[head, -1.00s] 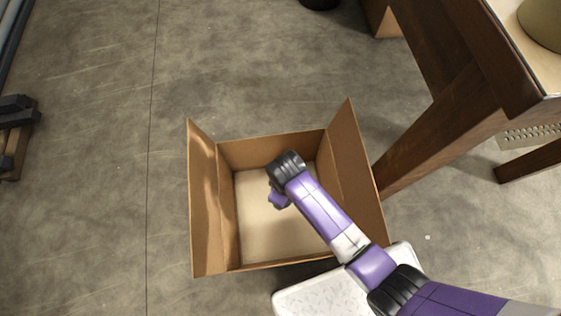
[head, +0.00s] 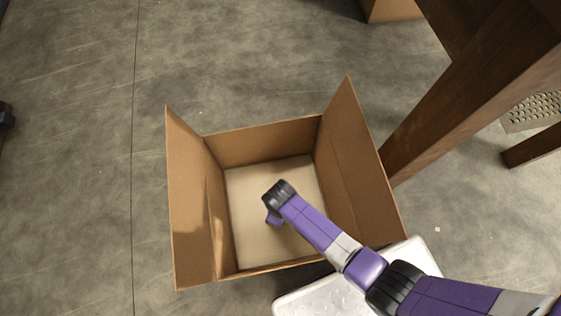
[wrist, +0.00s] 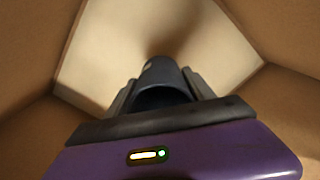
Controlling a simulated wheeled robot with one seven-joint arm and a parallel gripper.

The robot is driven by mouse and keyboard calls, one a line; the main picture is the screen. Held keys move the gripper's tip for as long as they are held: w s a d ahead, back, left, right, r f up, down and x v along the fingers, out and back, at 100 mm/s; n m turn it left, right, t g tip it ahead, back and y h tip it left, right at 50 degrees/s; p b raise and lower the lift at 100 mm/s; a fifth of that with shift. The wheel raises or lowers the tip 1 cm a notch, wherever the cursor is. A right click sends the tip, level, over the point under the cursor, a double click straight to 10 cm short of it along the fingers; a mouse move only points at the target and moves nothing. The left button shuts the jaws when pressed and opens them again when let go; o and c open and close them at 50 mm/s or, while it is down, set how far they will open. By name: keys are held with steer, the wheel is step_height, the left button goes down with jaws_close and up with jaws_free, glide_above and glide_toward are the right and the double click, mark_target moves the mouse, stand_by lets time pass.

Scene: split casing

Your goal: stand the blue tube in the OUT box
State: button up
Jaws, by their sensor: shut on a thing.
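The open cardboard box (head: 192,215) stands on the floor in the head view, flaps raised at its left and right. No OUT label is readable. My arm reaches over its near right side and my wrist hangs over the inside. In the wrist view my gripper (wrist: 160,92) is shut on a dark blue-grey tube (wrist: 158,72), which points away from the camera toward the pale box floor (wrist: 215,50). I cannot tell whether the tube's far end touches that floor. In the head view the tube and the fingers are hidden under my wrist.
A wooden table leg (head: 455,110) rises close to the box's right flap. Another cardboard box (head: 392,8) stands at the top edge. The box floor around my wrist looks empty, and the concrete floor (head: 75,170) at left is clear.

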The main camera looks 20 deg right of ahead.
steer(key=shift+f+b, duration=1.3)
steer(key=shift+f, duration=1)
steer(key=shift+f, duration=0.2)
steer(key=o, duration=1.6)
steer(key=shift+c, duration=0.2)
steer(key=shift+r, duration=0.15)
step_height(320, 180, up, 12)
steer(key=p, duration=0.7)
steer(key=shift+s, duration=0.1)
